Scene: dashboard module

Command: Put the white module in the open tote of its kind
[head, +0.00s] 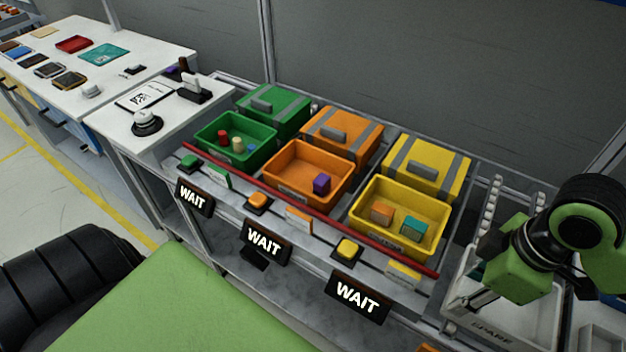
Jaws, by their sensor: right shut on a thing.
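Three open totes stand in a row: a green one (207,133) with small red, cream and blue pieces, an orange one (283,190) with a purple block (321,184), and a yellow one (375,232) with an orange block (382,212) and a teal block (412,225). My right gripper (468,302) points down and left over the white tray marked SPARE at the right. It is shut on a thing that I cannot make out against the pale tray. I cannot pick out the white module for certain. My left gripper is out of view.
Lidded green (283,112), orange (350,138) and yellow (440,177) totes stand behind the open ones. A red bar (340,225) runs along their front. Several WAIT signs (357,297) hang below coloured buttons. The SPARE tray (535,325) is right; white tables (150,50) are left.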

